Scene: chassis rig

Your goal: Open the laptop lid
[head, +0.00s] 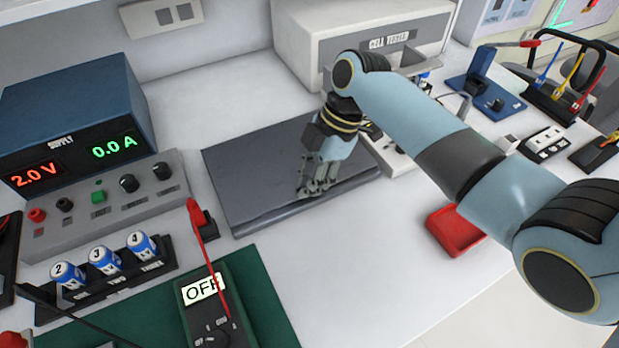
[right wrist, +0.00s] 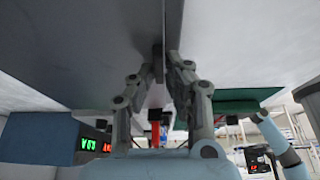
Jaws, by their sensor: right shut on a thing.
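The laptop (head: 245,170) is a dark grey slab lying flat on the white bench in the middle of the head view, its lid down against the base. My right gripper (head: 312,190) reaches down onto the lid's near edge, right of its middle. In the right wrist view the laptop (right wrist: 85,45) fills the upper left, and the fingers of my right gripper (right wrist: 158,75) close around a small dark piece at its edge. The fingers hide part of that contact. My left gripper is not in view.
A power supply (head: 75,105) and a grey panel (head: 110,205) stand left of the laptop. A multimeter (head: 215,305) on a green mat (head: 265,290) is in front. A cell tester (head: 350,40) stands behind, and a red tray (head: 455,230) lies to the right.

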